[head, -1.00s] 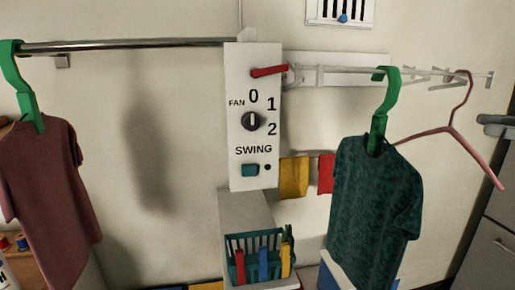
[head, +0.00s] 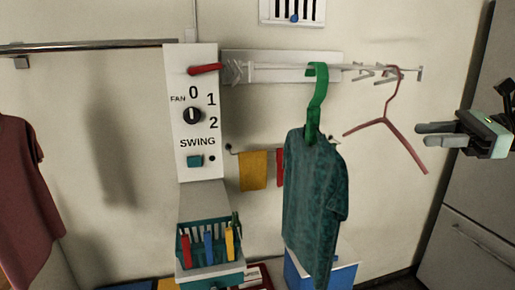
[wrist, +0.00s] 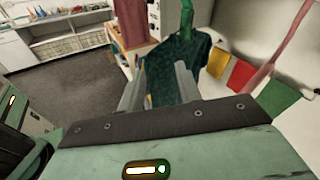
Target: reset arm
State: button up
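My gripper (head: 428,134) is at the right side of the head view, pointing left, with its fingers apart and nothing between them. It is right of the pink hanger (head: 385,120) and apart from it. In the wrist view, the two grey fingers of my gripper (wrist: 158,88) stand apart, with the dark teal shirt (wrist: 165,68) beyond them. The same shirt (head: 312,195) hangs on a green hanger (head: 317,100) from the wall rack (head: 290,68) in the head view.
A white panel (head: 198,165) with a red lever, fan dial and swing button is left of the rack. A maroon shirt (head: 25,200) hangs far left. A teal basket (head: 212,258) with coloured pegs stands below the panel. A grey cabinet (head: 480,225) is at the right.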

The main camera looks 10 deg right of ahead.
jog(key=s+a+f+n+g+h, duration=0.25)
jog(key=a+f+n+g, duration=0.25)
jog(key=a, duration=0.5)
jog(key=s+a+f+n+g+h, duration=0.25)
jog(key=a+f+n+g, duration=0.3)
jog(key=a, duration=0.45)
jog(key=s+a+f+n+t+h, duration=0.3)
jog(key=s+a+f+n+h, duration=0.6)
jog(key=n, duration=0.9)
jog(key=shift+s+a+f, duration=0.15)
jog(key=shift+s+a, duration=0.5)
jog(key=shift+s, duration=0.6)
jog(key=shift+n, duration=0.25)
